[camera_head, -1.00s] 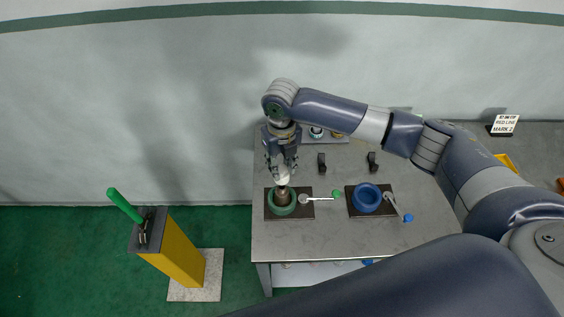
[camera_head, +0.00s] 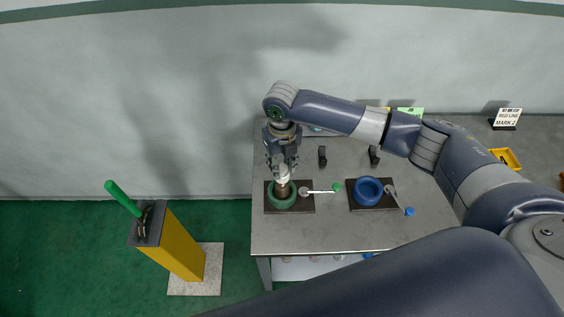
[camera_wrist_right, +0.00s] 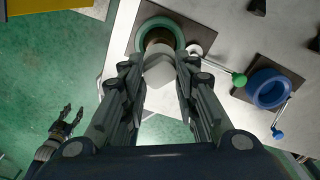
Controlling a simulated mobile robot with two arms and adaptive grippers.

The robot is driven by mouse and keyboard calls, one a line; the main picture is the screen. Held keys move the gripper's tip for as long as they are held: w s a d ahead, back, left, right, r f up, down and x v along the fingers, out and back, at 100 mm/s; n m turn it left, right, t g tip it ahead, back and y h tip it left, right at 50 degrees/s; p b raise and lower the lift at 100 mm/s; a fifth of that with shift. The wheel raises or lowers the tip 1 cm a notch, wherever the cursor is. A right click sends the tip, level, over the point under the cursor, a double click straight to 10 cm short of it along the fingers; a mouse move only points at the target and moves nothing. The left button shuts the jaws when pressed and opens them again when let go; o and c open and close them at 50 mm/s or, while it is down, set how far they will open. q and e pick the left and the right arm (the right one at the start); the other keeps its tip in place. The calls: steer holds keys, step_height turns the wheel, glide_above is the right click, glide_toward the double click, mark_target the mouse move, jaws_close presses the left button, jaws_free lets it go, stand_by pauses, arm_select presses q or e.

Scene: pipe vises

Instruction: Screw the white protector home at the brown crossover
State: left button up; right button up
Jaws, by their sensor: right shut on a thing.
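The white protector (camera_head: 283,171) is between the fingers of my right gripper (camera_head: 283,163), which is shut on it. It is upright at the top end of the brown crossover (camera_head: 283,188). The right wrist view shows the white protector (camera_wrist_right: 159,70) between the fingers, against the brown crossover (camera_wrist_right: 158,38); how far it is screwed on cannot be told. The crossover stands in the green vise (camera_head: 274,199) on a dark plate. My left gripper (camera_wrist_right: 72,115) shows only in the right wrist view, low at left, with its fingers apart and empty.
A blue vise (camera_head: 368,190) with a blue-knobbed handle stands to the right. The green vise's handle (camera_head: 321,191) ends in a green knob. Two small black items (camera_head: 322,156) are behind. A yellow stand (camera_head: 178,243) is on the floor at left.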

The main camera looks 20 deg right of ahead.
mark_target(282, 168)
steer(key=shift+f+b, duration=0.65)
steer(key=shift+f, duration=0.45)
stand_by(0.4)
stand_by(0.6)
steer(key=shift+f, duration=0.5)
stand_by(0.3)
steer(key=o, duration=1.1)
step_height(282, 168, up, 12)
steer(key=shift+s, duration=0.1)
